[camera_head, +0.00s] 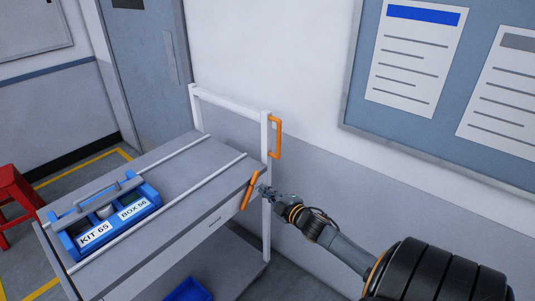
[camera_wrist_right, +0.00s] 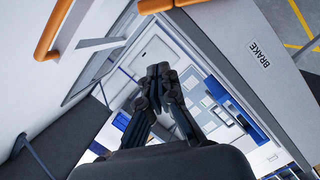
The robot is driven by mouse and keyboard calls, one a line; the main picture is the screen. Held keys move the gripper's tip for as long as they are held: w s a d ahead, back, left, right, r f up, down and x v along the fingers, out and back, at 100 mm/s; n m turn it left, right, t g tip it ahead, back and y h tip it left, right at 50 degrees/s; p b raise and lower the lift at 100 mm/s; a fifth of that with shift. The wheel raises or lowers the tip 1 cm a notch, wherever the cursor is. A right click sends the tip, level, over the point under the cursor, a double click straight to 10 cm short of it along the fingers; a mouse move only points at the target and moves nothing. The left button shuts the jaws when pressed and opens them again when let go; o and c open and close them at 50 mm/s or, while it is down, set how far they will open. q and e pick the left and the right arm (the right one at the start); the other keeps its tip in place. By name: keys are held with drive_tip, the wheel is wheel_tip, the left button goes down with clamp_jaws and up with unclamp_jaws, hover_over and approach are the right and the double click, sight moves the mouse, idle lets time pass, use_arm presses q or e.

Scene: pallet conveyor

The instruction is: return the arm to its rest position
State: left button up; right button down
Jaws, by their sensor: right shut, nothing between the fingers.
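My right gripper (camera_head: 264,190) is at the right end of the cart, close to the orange lever on its side (camera_head: 251,190). In the right wrist view my right gripper (camera_wrist_right: 158,72) has its dark fingertips together with nothing between them. In that view the orange lever (camera_wrist_right: 155,5) is at the top, apart from the fingers. My right arm reaches in from the lower right of the head view. My left gripper is not in view.
The grey cart (camera_head: 190,150) has an upright orange handle (camera_head: 276,137) on its post. A blue tote (camera_head: 68,245) labelled KIT 65 and BOX 56 sits on top. A wall with a notice board (camera_head: 372,115) is behind my arm. A red stool (camera_head: 12,200) stands left.

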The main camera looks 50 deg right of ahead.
drive_tip(key=shift+s+d+f, duration=0.1)
drive_tip(key=shift+s, duration=0.1)
idle(0.5)
drive_tip(key=s+a+f+m+g, duration=0.25)
drive_tip(key=s+f, duration=0.35)
drive_tip(key=f, duration=0.4)
drive_tip(key=s+a+f+m+g, duration=0.1)
drive_tip(key=s+a+f+g, duration=0.3)
drive_tip(key=f, duration=0.7)
drive_tip(key=s+a+f+m+g, duration=0.1)
drive_tip(key=s+a+f+m, duration=0.1)
drive_tip(key=s+f, duration=0.65)
drive_tip(key=s+a+f+m+g, duration=0.1)
drive_tip(key=s+a+f+g, duration=0.1)
drive_tip(key=s+a+f, duration=0.3)
drive_tip(key=s+a+f+g+y, duration=0.1)
drive_tip(key=s+a+f+g, duration=0.2)
drive_tip(key=s, duration=0.9)
drive_tip(key=s+a+f+m+g+y, duration=0.1)
drive_tip(key=s+a+f+g, duration=0.2)
drive_tip(key=s+a+f, duration=0.6)
drive_tip(key=shift+s+a+m, duration=0.25)
drive_tip(key=shift+a+m, duration=0.1)
drive_tip(key=shift+a, duration=0.6)
